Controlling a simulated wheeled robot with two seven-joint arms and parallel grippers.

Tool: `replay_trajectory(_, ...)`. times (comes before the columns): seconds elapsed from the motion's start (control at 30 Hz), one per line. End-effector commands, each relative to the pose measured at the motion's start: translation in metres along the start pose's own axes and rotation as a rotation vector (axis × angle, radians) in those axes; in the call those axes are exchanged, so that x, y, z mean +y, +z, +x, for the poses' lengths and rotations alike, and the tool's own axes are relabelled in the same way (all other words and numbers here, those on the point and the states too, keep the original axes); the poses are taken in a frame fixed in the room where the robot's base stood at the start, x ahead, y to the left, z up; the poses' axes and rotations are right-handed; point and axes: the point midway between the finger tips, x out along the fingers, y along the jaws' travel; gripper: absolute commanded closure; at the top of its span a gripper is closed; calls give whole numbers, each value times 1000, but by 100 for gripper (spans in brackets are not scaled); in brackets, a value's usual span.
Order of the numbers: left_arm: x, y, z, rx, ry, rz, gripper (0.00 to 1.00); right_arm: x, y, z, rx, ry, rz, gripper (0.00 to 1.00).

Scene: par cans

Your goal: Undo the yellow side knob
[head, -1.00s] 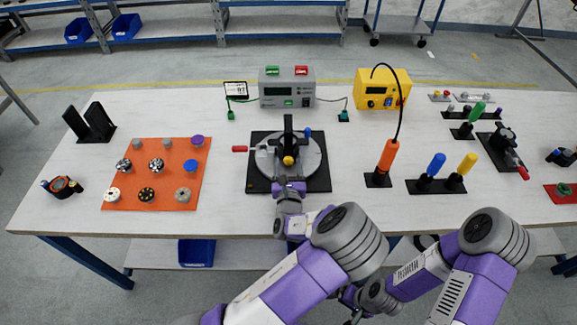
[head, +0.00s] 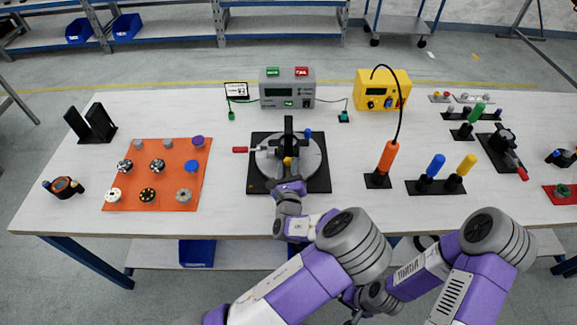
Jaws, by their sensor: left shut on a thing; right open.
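The yellow side knob (head: 287,162) sits on the near side of the black upright post, over a round grey plate (head: 313,154) on a black square base (head: 320,183). My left gripper (head: 287,176) reaches in from the front and is shut on the yellow knob, hiding part of it. A blue knob (head: 307,134) and a red-handled lever (head: 241,150) belong to the same fixture. My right gripper (head: 354,318) is low at the bottom edge, in front of the table, small and partly hidden by my arm.
An orange mat (head: 176,169) with several knobs lies to the left. A grey meter (head: 287,90) and a yellow station (head: 381,91) stand behind. An orange-handled tool (head: 388,157) and blue and yellow drivers (head: 435,166) stand to the right.

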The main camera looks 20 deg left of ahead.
Motion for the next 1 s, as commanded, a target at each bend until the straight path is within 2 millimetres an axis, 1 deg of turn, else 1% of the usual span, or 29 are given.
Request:
replay_trajectory(0.27,0,-1,0,2,0,-7,98,0,0,0,0,0,0,0)
replay_trajectory(0.3,0,-1,0,3,0,-6,66,0,0,0,0,0,0,0)
replay_trajectory(0.47,0,-1,0,2,0,-5,42,0,0,0,0,0,0,0)
replay_trajectory(0.77,0,0,-2,2,0,-5,41,0,0,0,0,0,0,0)
replay_trajectory(0.87,0,0,-10,3,0,-4,41,-1,0,-2,0,0,0,0)
replay_trajectory(1.0,-1,0,-33,4,-2,-2,41,-3,0,-7,0,0,0,0)
